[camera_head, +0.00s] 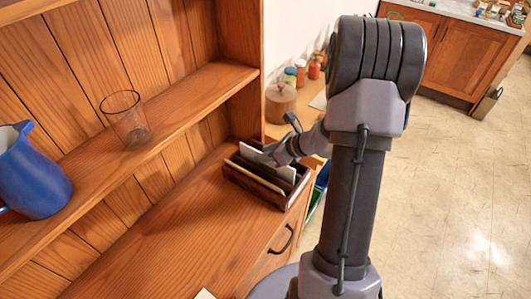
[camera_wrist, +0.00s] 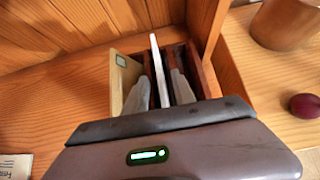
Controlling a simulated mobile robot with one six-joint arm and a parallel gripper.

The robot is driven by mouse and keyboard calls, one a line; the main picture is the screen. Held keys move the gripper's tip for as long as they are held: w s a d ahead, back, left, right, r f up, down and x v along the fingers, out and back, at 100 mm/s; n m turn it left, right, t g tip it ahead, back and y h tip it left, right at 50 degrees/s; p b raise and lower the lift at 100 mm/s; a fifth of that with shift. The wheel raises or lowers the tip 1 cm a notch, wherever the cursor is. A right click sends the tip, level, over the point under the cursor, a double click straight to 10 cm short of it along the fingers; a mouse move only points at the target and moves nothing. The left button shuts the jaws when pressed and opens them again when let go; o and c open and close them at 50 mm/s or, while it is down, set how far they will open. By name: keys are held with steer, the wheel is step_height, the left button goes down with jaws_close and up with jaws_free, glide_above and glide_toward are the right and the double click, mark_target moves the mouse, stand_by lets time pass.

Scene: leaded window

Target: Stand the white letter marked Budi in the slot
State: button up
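A dark wooden letter rack (camera_head: 240,180) stands on the dresser's counter and also shows in the wrist view (camera_wrist: 208,72). A white letter (camera_wrist: 159,72) stands edge-on in one of its slots; its marking cannot be read. A tan letter (camera_wrist: 125,82) with a small green-edged stamp stands in the slot to the left; it also shows in the head view (camera_head: 262,181). My gripper (camera_wrist: 160,80) reaches down into the rack, one grey finger on each side of the white letter. Gaps show between fingers and letter, so it looks open. The fingertips are partly hidden in the head view.
Another letter (camera_wrist: 14,166) with printing lies flat on the counter, its corner showing in the head view (camera_head: 205,294). A blue jug (camera_head: 32,178) and a glass (camera_head: 126,118) stand on the shelf above. A round brown pot (camera_head: 280,102) stands beyond the dresser's side panel.

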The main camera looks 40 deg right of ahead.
steer(key=p+v, duration=0.5)
steer(key=v, duration=1.2)
steer(key=shift+s, duration=0.15)
steer(key=shift+r, duration=0.15)
